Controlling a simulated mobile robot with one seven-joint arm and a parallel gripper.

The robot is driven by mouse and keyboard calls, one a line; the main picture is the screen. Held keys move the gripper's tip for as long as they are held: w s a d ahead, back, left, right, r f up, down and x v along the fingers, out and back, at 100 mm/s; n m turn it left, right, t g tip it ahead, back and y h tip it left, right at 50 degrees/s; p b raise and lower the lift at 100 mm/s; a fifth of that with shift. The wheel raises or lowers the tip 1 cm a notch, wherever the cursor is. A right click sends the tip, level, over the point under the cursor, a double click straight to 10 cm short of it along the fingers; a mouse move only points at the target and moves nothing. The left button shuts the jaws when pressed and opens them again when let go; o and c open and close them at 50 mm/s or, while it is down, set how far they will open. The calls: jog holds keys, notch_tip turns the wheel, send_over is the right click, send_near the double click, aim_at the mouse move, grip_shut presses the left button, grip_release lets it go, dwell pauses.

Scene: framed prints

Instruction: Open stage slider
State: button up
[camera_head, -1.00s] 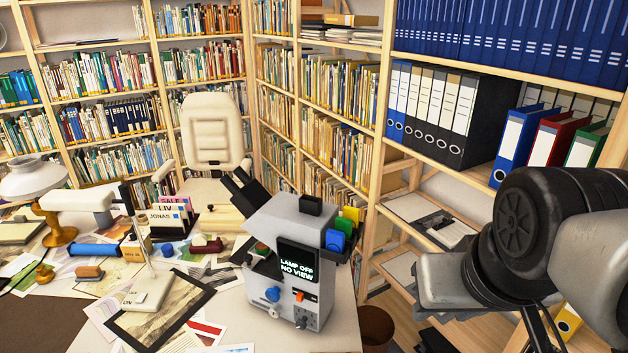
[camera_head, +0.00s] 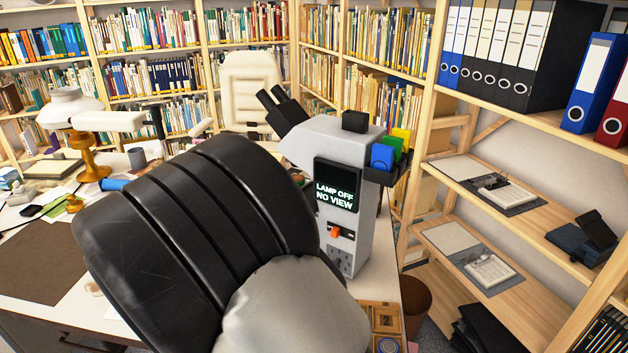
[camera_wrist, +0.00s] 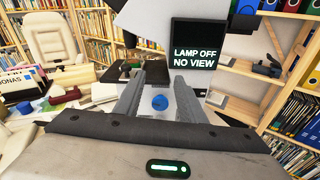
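A grey microscope (camera_head: 345,165) with black twin eyepieces stands on the desk. Its screen (camera_head: 336,187) reads "LAMP OFF NO VIEW", and the screen also shows in the wrist view (camera_wrist: 201,47). An orange slider (camera_head: 336,231) sits in a slot below the screen. In the wrist view my gripper (camera_wrist: 159,97) is open, its two fingers apart in front of the microscope's lower body. A round blue knob (camera_wrist: 160,102) shows between the fingers; I cannot tell how far away it is. In the head view my arm hides the gripper and the knob.
Blue, green and yellow holders (camera_head: 392,147) hang on the microscope's right side. A wooden tray (camera_head: 387,318) lies at the desk's front right edge, and a brown bin (camera_head: 414,300) stands beyond it. Shelves (camera_head: 520,190) bound the right.

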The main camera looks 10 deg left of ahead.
jog(key=s+a+f+n+t+y, duration=0.2)
jog(key=a+f+n, duration=0.1)
jog(key=a, duration=0.4)
jog(key=b+x, duration=0.3)
jog(key=x, duration=1.4)
jog(key=shift+w+d+r, duration=0.15)
jog(key=shift+w, duration=0.1)
jog(key=shift+c, duration=0.2)
